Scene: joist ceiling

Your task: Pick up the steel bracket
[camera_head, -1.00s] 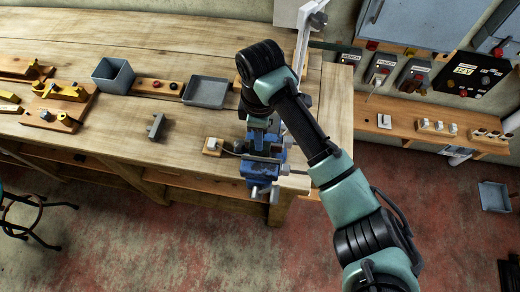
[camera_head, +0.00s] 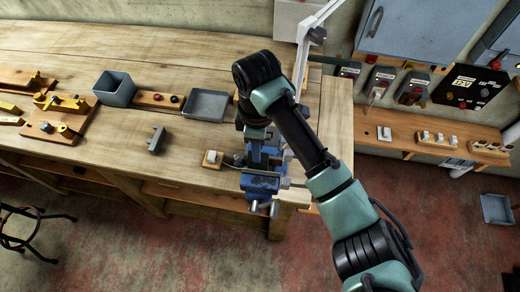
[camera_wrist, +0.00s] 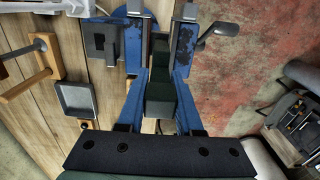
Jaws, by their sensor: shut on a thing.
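My gripper (camera_wrist: 161,85) points down over the blue vise at the bench's front edge. It also shows in the head view (camera_head: 256,152), below my dark wrist. Its blue fingers are shut on a dark, stepped piece, the steel bracket by its look (camera_wrist: 164,112), seen in the wrist view. The bracket's lower end and its contact with the vise cannot be made out. The blue vise (camera_head: 262,186) has worn paint and silver ends, and its jaws (camera_wrist: 184,42) lie just beyond the fingertips in the wrist view.
A separate grey metal piece (camera_head: 157,140) lies on the bench (camera_head: 110,160), left of the vise. A small white-topped block (camera_head: 212,158) is close beside the vise. A shallow grey tray (camera_head: 206,105) and a grey bin (camera_head: 115,88) stand behind. The lamp arm (camera_head: 303,55) rises nearby.

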